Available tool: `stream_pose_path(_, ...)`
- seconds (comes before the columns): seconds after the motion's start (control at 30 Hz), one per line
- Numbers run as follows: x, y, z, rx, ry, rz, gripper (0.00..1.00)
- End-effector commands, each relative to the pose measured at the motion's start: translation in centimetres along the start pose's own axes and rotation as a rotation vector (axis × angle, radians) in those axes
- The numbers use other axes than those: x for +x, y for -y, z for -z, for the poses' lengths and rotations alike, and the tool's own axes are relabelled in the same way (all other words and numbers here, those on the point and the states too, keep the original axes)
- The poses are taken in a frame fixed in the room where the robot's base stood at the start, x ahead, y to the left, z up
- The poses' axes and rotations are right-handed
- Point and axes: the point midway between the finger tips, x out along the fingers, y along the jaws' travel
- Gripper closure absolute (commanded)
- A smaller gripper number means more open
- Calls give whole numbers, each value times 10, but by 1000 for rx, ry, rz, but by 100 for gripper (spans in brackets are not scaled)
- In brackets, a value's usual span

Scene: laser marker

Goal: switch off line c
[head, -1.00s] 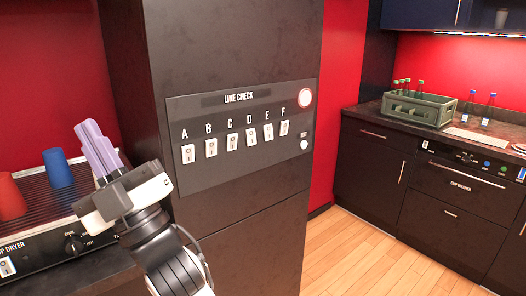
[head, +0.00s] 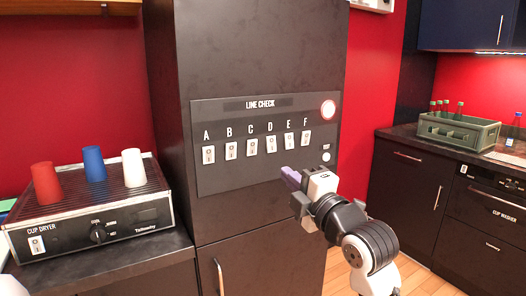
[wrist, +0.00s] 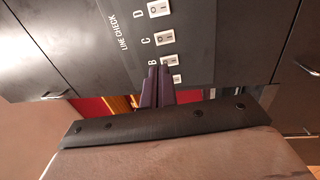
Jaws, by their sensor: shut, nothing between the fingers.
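The LINE CHECK panel (head: 235,180) is on the front of a dark cabinet, with a row of white rocker switches under letters A to F. Switch C (head: 252,147) is third from the left; its rocker position is too small to tell. In the wrist view switch C (wrist: 165,38) shows above the fingertips, with switch B (wrist: 168,61) just beside them. My gripper (head: 287,174) has purple fingers, shut and empty, before the panel's lower right, below D and E. The fingers also show in the wrist view (wrist: 159,70). I cannot tell their distance from the panel.
A cup dryer (head: 150,232) with red, blue and white cups stands left. A green bottle crate (head: 455,132) is on the right counter.

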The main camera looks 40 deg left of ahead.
Motion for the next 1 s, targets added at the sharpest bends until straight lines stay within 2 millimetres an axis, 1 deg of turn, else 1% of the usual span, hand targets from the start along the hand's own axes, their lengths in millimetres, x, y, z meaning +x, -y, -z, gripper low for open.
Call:
stream_pose_path(0.17,3,-1,0,2,-1,-1,100)
stream_pose_path(0.27,13,-2,1,3,-2,-2,100)
stream_pose_path(0.37,29,-3,2,4,-4,1,100)
stream_pose_path(0.7,102,-4,2,4,-3,-1,100)
stream_pose_path(0.83,122,-4,1,4,-1,-1,100)
stream_pose_path(1.0,137,-3,1,3,-1,-2,100)
